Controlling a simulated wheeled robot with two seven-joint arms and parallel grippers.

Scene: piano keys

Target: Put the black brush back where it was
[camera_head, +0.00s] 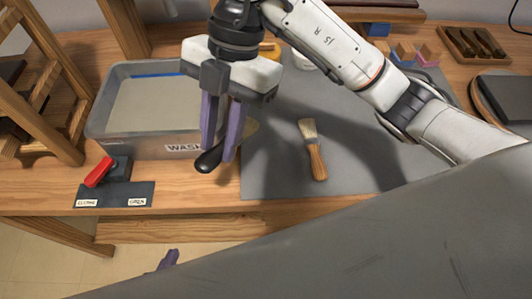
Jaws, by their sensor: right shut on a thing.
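My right gripper (221,153) has its purple fingers pointing down over the bench, between the grey wash basin and the grey mat. It is shut on the black brush (208,160). The brush's rounded black handle end shows at the lower left of the fingers, and a pale part, seemingly bristles, shows behind them on the right. The fingers hide its middle. A purple piece of my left gripper (168,261) shows low in the view, below the bench edge; the rest is hidden.
The grey basin (100,118) marked WASH holds cloudy liquid. A red lever (99,172) stands on a dark plate before it. A wooden-handled brush (317,159) lies on the grey mat (275,172). A wooden rack (40,90) stands left, a wooden tray (472,45) back right.

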